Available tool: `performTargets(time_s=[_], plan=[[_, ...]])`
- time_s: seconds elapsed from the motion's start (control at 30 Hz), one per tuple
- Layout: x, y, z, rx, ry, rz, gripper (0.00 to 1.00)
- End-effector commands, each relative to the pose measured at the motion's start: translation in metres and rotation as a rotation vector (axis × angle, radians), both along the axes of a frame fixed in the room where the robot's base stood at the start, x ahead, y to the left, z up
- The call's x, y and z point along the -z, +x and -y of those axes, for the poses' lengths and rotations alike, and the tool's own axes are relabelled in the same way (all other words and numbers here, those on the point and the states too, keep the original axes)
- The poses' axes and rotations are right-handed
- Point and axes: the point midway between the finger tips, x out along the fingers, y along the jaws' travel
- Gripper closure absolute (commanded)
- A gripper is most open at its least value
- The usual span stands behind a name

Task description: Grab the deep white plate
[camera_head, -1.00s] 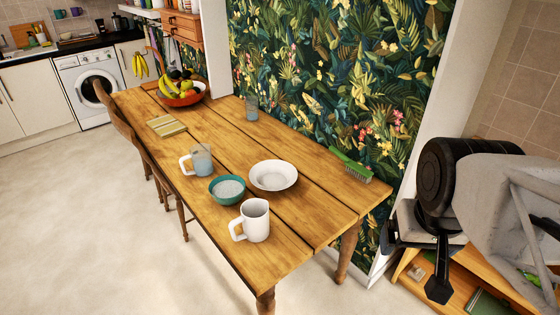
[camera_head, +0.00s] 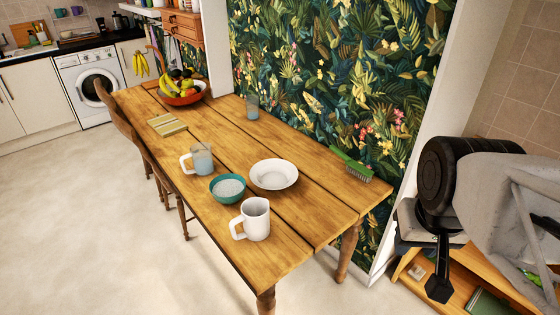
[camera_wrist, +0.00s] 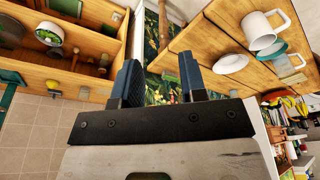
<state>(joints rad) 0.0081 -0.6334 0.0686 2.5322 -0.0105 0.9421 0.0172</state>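The deep white plate (camera_head: 273,175) lies upright on the wooden table (camera_head: 301,226), with its hollow facing up. It stands behind the teal bowl and the white mug, nearer the patterned wall. In the wrist view the plate (camera_wrist: 230,63) shows at the upper right, outside the fingers. My gripper (camera_wrist: 160,78) is open and empty, its two dark fingers apart. In the head view my arm is at the right, off the table's right end and well apart from the plate. The fingers are hard to make out there.
A teal bowl (camera_head: 227,188) and a white mug (camera_head: 254,219) stand close to the plate. A green brush (camera_head: 351,167) lies at the table's right end. A glass mug (camera_head: 198,160), a tumbler (camera_head: 252,106) and a fruit bowl (camera_head: 181,92) stand farther left. A wooden shelf (camera_head: 467,285) is below my arm.

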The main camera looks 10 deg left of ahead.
Motion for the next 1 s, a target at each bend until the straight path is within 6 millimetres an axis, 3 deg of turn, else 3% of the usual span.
performTargets(time_s=[0.1,0.37,0.57,0.77,1.0], plan=[[0.000,0.000,0.000,0.000,0.000,0.000,0.75],[0.000,0.001,0.000,-0.001,-0.001,0.001,0.75],[0.000,0.013,0.003,-0.030,-0.024,0.015,0.75],[0.000,0.050,0.009,-0.124,-0.091,0.059,0.75],[0.004,0.117,0.016,-0.311,-0.217,0.139,0.75]])
